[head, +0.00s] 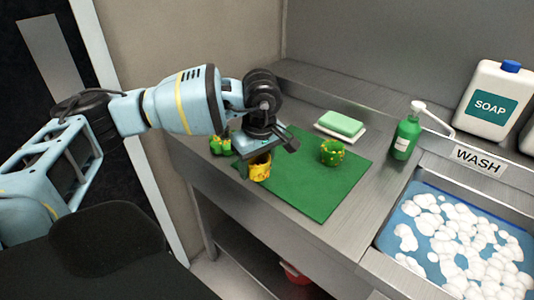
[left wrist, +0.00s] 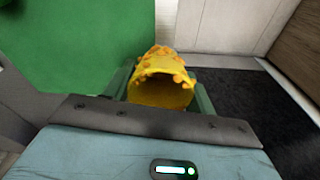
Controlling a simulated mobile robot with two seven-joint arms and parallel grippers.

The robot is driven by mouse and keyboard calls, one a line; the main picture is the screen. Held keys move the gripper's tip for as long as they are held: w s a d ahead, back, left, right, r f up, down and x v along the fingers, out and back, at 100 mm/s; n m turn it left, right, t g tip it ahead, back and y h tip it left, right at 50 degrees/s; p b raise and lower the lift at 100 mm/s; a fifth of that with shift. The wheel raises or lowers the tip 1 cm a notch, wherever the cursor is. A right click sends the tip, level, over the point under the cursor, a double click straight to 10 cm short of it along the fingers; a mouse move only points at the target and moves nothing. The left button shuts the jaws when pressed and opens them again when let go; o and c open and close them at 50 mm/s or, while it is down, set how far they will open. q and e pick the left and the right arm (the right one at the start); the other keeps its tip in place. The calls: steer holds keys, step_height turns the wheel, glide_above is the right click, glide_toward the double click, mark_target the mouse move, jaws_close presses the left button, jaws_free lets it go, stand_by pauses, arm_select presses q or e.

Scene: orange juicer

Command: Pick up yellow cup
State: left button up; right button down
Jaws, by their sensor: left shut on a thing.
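The yellow cup (head: 260,168) with orange spots is under my left gripper (head: 262,153), near the left front edge of the green mat (head: 310,205). My left gripper is shut on the yellow cup. In the left wrist view the cup (left wrist: 160,88) sits between the two fingers (left wrist: 160,100), its open mouth facing the camera. Whether the cup touches the mat or is lifted, I cannot tell. My right gripper is not in view.
A green cup with yellow spots (head: 333,152) stands on the mat. A similar green thing (head: 220,144) is left of my gripper. A green sponge (head: 340,123), green soap bottle (head: 406,135) and white soap jug (head: 493,95) stand behind. A foamy sink (head: 460,235) is at right.

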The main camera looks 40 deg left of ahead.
arm_select(q)
steer(key=s+d, duration=0.1)
steer(key=s, duration=0.7)
steer(key=shift+d+r, duration=0.2)
steer(key=shift+r, duration=0.2)
steer(key=shift+s, duration=0.1)
